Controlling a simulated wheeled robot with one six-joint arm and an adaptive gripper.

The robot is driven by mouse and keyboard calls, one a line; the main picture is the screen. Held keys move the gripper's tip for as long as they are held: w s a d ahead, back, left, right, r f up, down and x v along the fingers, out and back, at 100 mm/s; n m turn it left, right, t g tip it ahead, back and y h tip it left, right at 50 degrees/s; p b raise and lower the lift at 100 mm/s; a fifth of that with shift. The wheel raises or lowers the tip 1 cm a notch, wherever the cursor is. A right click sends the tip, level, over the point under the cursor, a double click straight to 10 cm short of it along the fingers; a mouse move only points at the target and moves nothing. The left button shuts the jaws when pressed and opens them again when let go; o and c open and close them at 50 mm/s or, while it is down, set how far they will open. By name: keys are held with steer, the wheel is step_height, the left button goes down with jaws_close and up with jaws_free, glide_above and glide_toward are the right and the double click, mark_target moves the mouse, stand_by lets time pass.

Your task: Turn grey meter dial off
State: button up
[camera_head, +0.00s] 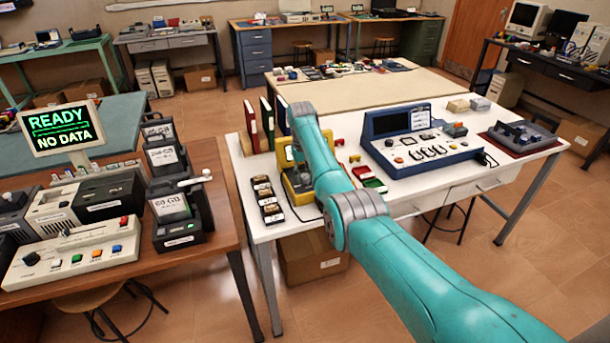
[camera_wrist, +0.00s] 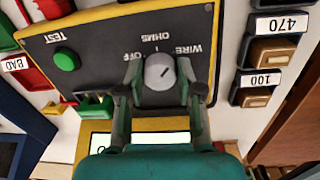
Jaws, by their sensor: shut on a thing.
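The yellow meter (camera_head: 287,188) stands on the white table, mostly hidden behind my arm in the head view. In the wrist view its dark grey panel (camera_wrist: 100,48) shows upside down, with OFF, OHMS and WIRE printed around the round grey dial (camera_wrist: 158,70). A pale mark shows on the dial's face; I cannot tell surely which label it points at. My gripper (camera_wrist: 160,92) is shut on the dial, one finger at each side. A green TEST button (camera_wrist: 66,60) and a pale lit display (camera_wrist: 100,142), partly covered by my gripper, also show.
Labelled parts stand close beside the meter, marked 470 (camera_wrist: 272,50) and 100 (camera_wrist: 257,97). A red BAD bin (camera_wrist: 30,75) is on the other side. A blue console (camera_head: 420,140) stands to the right on the white table (camera_head: 350,130).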

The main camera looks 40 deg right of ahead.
mark_target(307, 177)
steer(key=n, duration=0.8)
steer(key=shift+d+n, duration=0.1)
steer(key=shift+n, duration=0.2)
steer(key=n, duration=0.4)
steer(key=shift+n+t, duration=0.3)
steer(key=shift+d+n, duration=0.1)
steer(key=shift+n, duration=1.8)
steer(key=o, duration=1.2)
steer(key=shift+c, duration=0.2)
step_height(307, 177, up, 12)
steer(key=shift+s, duration=0.35)
